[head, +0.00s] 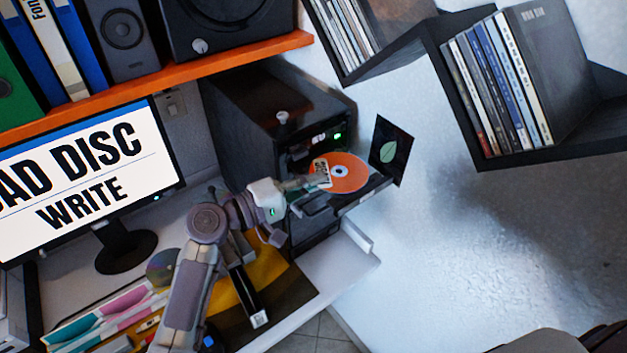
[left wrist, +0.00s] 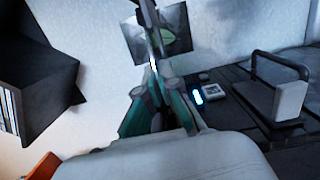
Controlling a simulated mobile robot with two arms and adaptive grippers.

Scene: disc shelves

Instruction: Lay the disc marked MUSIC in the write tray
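An orange disc (head: 346,180) with a pale lettered patch at its left side is at the front of the black drive tower; the lettering is too small to read. My left gripper (head: 322,180) reaches it from the left, its fingers closed at the disc's left edge. In the left wrist view the fingers (left wrist: 153,62) are close together, with a thin dark edge standing up between their tips. The dark tray (head: 362,196) sticks out of the tower under the disc; I cannot tell whether the disc touches it. My right gripper is not in view.
A dark card with a green leaf (head: 390,151) stands just beyond the tray, also in the left wrist view (left wrist: 162,42). The black tower (head: 262,108) has a green light. A monitor (head: 85,175) reads "WRITE". Wall shelves (head: 560,150) hold cases at right.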

